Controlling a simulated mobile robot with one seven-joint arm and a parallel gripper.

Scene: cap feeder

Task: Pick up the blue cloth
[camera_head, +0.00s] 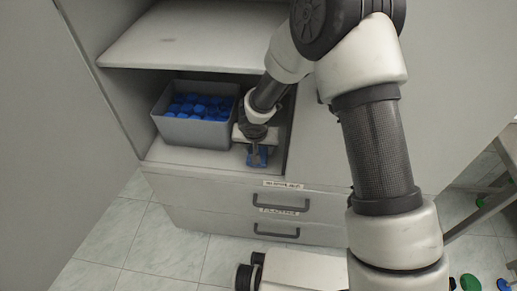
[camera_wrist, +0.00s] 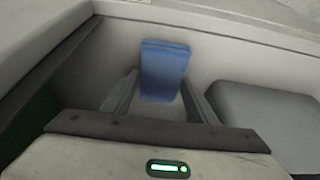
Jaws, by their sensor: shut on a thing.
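The blue cloth (camera_wrist: 163,70) is a folded blue block between the fingers of my gripper (camera_wrist: 160,97) in the wrist view. My gripper is shut on it. In the head view the cloth (camera_head: 257,156) shows below my gripper (camera_head: 256,146), at the front of the cabinet's lower shelf, right of a grey bin. I cannot tell whether the cloth still touches the shelf. Part of it is hidden behind the fingers.
A grey bin (camera_head: 190,130) full of blue caps stands on the shelf (camera_head: 185,155) to the left. An upper shelf (camera_head: 190,45) lies above, and cabinet walls stand at both sides. Drawers with handles (camera_head: 281,203) are below. Green and blue caps lie on the floor at right.

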